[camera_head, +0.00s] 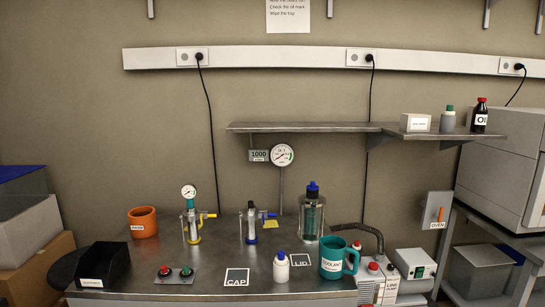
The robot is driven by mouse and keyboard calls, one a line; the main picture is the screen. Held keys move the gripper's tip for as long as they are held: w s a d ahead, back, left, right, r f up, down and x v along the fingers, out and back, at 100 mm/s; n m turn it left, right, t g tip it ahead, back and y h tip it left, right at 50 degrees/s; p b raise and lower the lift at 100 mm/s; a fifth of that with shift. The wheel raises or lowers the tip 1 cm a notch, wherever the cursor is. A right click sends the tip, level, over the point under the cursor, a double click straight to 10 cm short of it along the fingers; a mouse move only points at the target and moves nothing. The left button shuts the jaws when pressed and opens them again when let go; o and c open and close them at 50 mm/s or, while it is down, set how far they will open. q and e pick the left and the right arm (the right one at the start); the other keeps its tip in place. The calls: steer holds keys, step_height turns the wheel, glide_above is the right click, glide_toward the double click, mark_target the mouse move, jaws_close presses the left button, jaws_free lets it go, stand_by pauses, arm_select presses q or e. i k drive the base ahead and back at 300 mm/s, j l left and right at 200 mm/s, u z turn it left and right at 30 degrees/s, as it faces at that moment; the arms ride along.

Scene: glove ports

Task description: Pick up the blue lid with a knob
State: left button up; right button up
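A blue lid with a knob-like top (313,188) sits upright on a clear, dark-tinted canister (312,217) in the middle of the steel bench. The canister appears to hold something green. A small white bottle (281,268) with a blue cap (281,254) stands in front of it, to the left. Neither of my grippers shows in the head view.
Gauge fixtures stand to the left. A steel shelf (310,127) hangs above.

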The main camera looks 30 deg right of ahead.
mark_target(312, 186)
steer(key=z, duration=1.3)
steer(key=i+l, duration=0.5)
steer(key=i+l+u, duration=0.5)
steer(key=l, duration=0.15)
steer(key=k, duration=0.1)
